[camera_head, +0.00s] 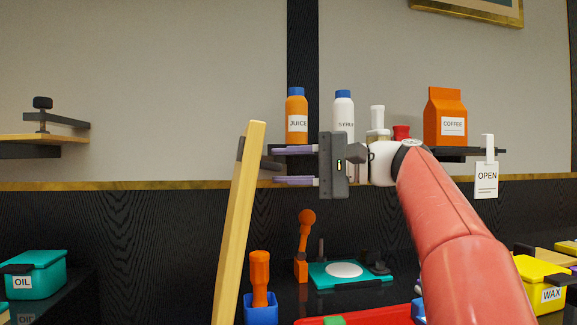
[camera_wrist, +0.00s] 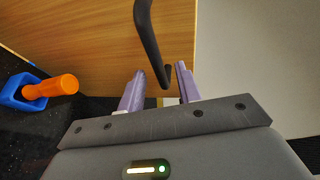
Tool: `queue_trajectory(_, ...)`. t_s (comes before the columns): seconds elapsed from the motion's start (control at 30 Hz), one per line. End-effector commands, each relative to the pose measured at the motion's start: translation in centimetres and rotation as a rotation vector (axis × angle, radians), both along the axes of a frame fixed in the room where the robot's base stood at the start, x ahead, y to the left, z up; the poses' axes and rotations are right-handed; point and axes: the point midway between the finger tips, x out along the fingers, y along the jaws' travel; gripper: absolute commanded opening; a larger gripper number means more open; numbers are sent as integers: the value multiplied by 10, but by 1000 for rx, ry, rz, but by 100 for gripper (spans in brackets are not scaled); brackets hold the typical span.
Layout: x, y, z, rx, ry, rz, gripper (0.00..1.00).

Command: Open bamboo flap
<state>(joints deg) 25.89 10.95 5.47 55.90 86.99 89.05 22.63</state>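The bamboo flap (camera_head: 240,220) is a pale wooden panel, seen almost edge-on in the head view and standing steeply, its top leaning right. In the wrist view its broad wooden face (camera_wrist: 90,35) fills the upper left. A dark curved handle (camera_wrist: 148,35) stands out from that face. In the head view the handle (camera_head: 268,165) shows partly behind the fingers. My gripper (camera_head: 275,166) is at the flap's right side, its two purple fingers apart. In the wrist view the handle's near end lies between the fingertips (camera_wrist: 160,78), with gaps beside it.
Behind my gripper, a wall shelf (camera_head: 460,152) holds a juice bottle (camera_head: 297,115), a syrup bottle (camera_head: 343,112) and a coffee bag (camera_head: 445,118). Below stand an orange-handled tool in a blue holder (camera_head: 261,311) and a teal board (camera_head: 325,279). A teal oil box (camera_head: 40,273) is at left.

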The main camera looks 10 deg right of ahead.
Motion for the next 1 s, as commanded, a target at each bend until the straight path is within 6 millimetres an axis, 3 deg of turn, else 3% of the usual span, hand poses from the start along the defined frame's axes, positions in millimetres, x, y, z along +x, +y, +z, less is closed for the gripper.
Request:
queue_trajectory(0.17,-3,-10,0,0,0,-3,34)
queue_trajectory(0.4,-19,-49,1,-1,0,-5,34)
queue_trajectory(0.6,-28,-69,2,0,0,-3,34)
queue_trajectory(1.0,-30,-72,2,0,0,0,34)
